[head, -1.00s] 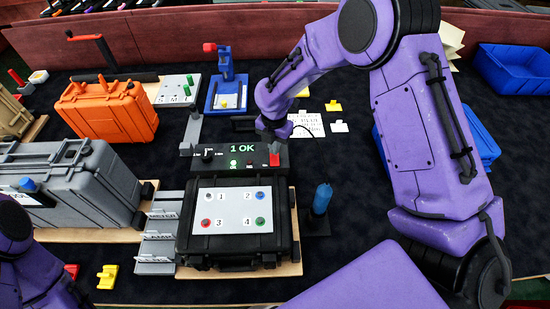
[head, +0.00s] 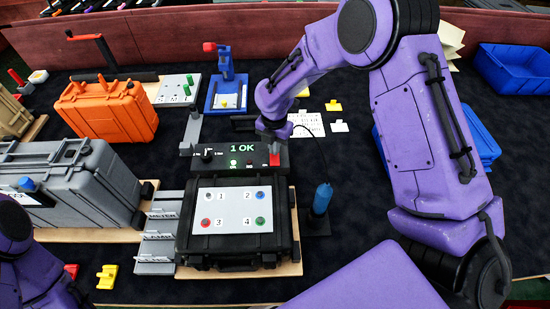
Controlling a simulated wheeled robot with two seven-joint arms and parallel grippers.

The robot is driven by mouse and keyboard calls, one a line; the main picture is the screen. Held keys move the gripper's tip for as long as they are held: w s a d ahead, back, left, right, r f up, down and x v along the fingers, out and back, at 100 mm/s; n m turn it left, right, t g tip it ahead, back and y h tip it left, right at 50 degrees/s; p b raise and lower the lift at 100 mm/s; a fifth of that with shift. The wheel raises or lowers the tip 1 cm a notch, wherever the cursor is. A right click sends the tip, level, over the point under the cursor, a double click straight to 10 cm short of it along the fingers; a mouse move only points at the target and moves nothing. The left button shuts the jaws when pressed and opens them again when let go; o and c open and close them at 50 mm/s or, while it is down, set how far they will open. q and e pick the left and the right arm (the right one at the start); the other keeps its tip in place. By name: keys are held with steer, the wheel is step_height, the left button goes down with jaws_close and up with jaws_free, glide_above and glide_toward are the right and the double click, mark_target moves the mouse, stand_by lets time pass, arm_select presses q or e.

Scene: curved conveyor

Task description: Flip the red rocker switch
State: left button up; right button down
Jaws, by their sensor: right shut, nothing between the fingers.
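The red rocker switch (head: 274,159) sits at the right end of the dark control panel (head: 222,160), whose green display reads "1 OK". My right gripper (head: 272,140) reaches down from the upper right, with its fingertips just above or at the switch. It is shut and holds nothing. I cannot tell whether the fingertips touch the switch. Part of my left arm (head: 30,265) shows at the lower left edge; its gripper is out of view.
Below the panel is a black case (head: 240,262) with a white plate of numbered buttons. A blue bottle (head: 321,198) stands to its right. Grey case (head: 70,185) and orange case (head: 108,112) stand left.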

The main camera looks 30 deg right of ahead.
steer(key=shift+f+b, duration=0.4)
steer(key=shift+f, duration=0.4)
steer(key=shift+r, duration=0.1)
step_height(320, 180, up, 7)
steer(key=p, duration=0.7)
stand_by(0.5)
